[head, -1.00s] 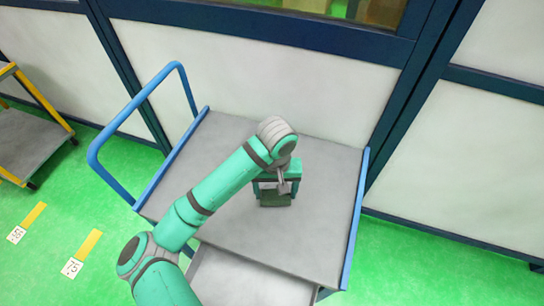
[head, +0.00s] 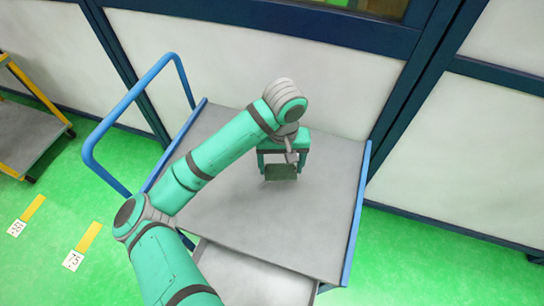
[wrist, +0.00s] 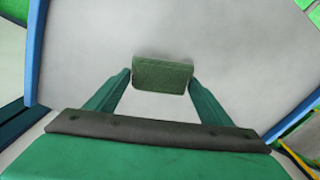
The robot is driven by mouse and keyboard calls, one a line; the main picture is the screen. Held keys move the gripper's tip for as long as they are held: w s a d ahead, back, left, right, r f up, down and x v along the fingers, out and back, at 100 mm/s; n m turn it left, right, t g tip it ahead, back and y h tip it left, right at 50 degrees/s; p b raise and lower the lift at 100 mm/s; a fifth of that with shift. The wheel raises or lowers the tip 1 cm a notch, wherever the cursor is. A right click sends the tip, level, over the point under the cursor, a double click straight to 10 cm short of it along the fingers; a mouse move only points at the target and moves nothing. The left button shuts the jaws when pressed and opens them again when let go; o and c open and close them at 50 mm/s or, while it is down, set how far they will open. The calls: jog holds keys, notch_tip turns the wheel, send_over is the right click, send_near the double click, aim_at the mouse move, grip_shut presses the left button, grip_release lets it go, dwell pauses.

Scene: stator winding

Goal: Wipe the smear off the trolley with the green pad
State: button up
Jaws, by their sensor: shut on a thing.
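The green pad (head: 281,173) is a dark green block held between the fingers of my gripper (head: 280,168), over the middle to back part of the grey trolley top (head: 218,226). In the wrist view the pad (wrist: 162,76) lies across between the two fingertips, with the pale trolley top (wrist: 225,35) around it. I cannot tell for sure whether the pad touches the top. No smear can be made out in either view; the pad, gripper and arm hide part of the top.
The trolley has a blue handle (head: 136,92) at the left and a blue edge (head: 356,215) at the right. A white-panelled wall with dark blue frames (head: 255,68) stands behind it. A yellow-framed cart (head: 30,130) is at far left. Green floor (head: 430,255) is clear at right.

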jog(key=shift+w+r, duration=0.15)
jog(key=shift+r, duration=1.15)
